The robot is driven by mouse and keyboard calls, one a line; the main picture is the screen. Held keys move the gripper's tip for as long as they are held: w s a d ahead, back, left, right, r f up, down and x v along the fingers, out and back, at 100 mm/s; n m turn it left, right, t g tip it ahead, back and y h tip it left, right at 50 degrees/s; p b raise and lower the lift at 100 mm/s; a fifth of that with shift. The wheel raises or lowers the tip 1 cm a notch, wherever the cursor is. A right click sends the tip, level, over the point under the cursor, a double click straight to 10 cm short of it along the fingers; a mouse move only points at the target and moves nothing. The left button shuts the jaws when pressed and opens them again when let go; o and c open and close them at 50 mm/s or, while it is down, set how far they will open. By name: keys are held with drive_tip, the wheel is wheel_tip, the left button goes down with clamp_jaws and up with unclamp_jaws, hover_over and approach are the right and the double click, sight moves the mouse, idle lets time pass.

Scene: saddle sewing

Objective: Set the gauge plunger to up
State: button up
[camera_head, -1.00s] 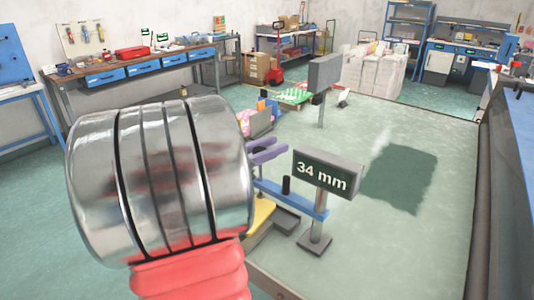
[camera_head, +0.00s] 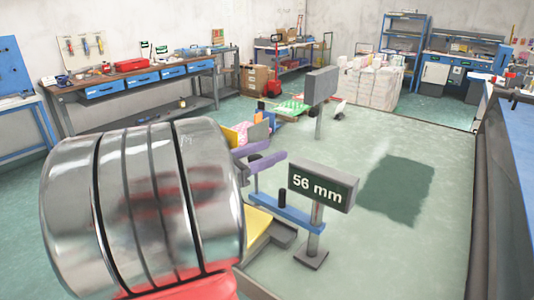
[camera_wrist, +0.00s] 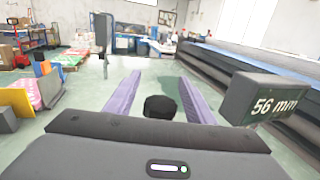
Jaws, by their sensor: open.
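The gauge has a dark display (camera_head: 322,187) on a grey post, reading "56 mm". A blue bar (camera_head: 305,218) runs left from the post. The plunger, a short black cylinder (camera_head: 282,198), stands upright at the bar. My gripper (camera_head: 274,150), with two purple fingers, is open and empty, up and left of the plunger in the head view. In the wrist view, the black plunger top (camera_wrist: 160,106) shows between the open fingers (camera_wrist: 160,76), near their bases. Its lower part is hidden behind my gripper body. I cannot tell whether the fingers touch it.
The display (camera_wrist: 268,103) stands close to the right finger in the wrist view. A second grey panel on a post (camera_head: 320,87) stands farther back. The green floor to the right is clear.

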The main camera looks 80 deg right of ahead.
drive_tip(key=v, duration=1.4)
drive_tip(key=shift+d, duration=0.1)
idle(0.6)
drive_tip(key=shift+f, duration=0.1)
